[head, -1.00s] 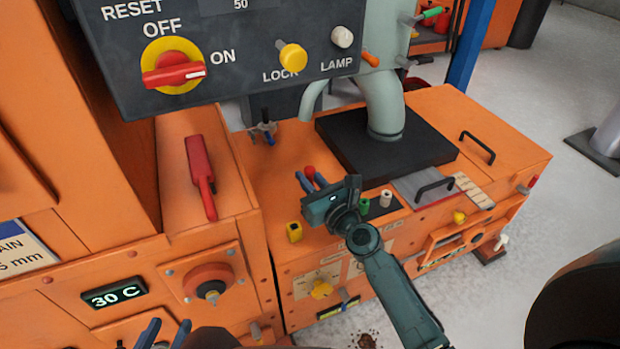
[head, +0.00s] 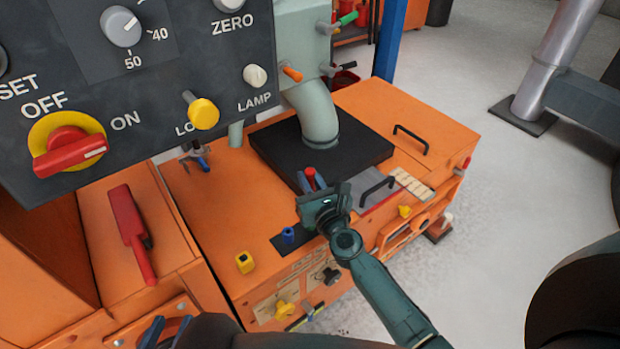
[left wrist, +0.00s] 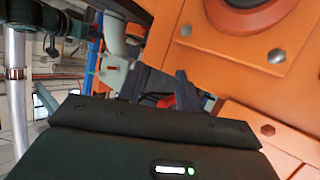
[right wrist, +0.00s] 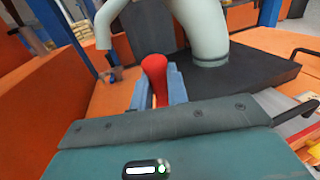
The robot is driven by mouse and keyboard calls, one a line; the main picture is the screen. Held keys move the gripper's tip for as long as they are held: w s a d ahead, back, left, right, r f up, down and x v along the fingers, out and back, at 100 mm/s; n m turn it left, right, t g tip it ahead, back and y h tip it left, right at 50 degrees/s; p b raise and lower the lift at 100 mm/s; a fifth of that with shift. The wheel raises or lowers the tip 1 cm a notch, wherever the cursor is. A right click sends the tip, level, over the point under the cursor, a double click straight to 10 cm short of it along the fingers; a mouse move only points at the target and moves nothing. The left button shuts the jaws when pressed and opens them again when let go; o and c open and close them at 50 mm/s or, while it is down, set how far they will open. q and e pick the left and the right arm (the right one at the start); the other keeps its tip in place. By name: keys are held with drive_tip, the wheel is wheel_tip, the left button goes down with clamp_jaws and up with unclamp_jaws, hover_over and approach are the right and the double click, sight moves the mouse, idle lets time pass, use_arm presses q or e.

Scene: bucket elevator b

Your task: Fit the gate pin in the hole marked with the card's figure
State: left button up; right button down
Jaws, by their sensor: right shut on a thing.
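My right gripper (head: 312,182) is shut on a red-topped pin (head: 310,173) above the front part of the orange machine top. The red top also shows between the blue fingers in the right wrist view (right wrist: 154,75); its lower end is hidden. A blue peg (head: 288,235) stands on a dark strip (head: 283,246) just left of that gripper. My left gripper (head: 165,332) is at the bottom left of the head view. Its two dark fingers are apart and empty in the left wrist view (left wrist: 158,88). I cannot make out the card's figure or a marked hole.
The control panel (head: 150,80) with its red switch hangs close at upper left. A grey pipe (head: 315,115) rises from a black plate (head: 265,145).

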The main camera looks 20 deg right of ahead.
use_arm(q)
drive_tip(key=shift+f, duration=0.1)
use_arm(e)
drive_tip(key=shift+f, duration=0.15)
drive_tip(key=shift+f+b, duration=0.8)
drive_tip(key=shift+b, duration=0.1)
wheel_tip(320, 180, down, 2)
drive_tip(key=shift+f+b, duration=0.15)
drive_tip(key=shift+b, duration=0.95)
drive_tip(key=shift+f+b, duration=0.55)
drive_tip(key=shift+f, duration=0.25)
use_arm(q)
drive_tip(key=f, duration=0.1)
drive_tip(key=d+f+m, duration=0.1)
drive_tip(key=f, duration=0.1)
drive_tip(key=shift+w+m+h, duration=0.2)
drive_tip(key=shift+m+h, duration=0.1)
drive_tip(key=shift+a+f+b, duration=0.1)
drive_tip(key=shift+a+b, duration=0.05)
drive_tip(key=shift+b, duration=0.15)
drive_tip(key=shift+w, duration=0.1)
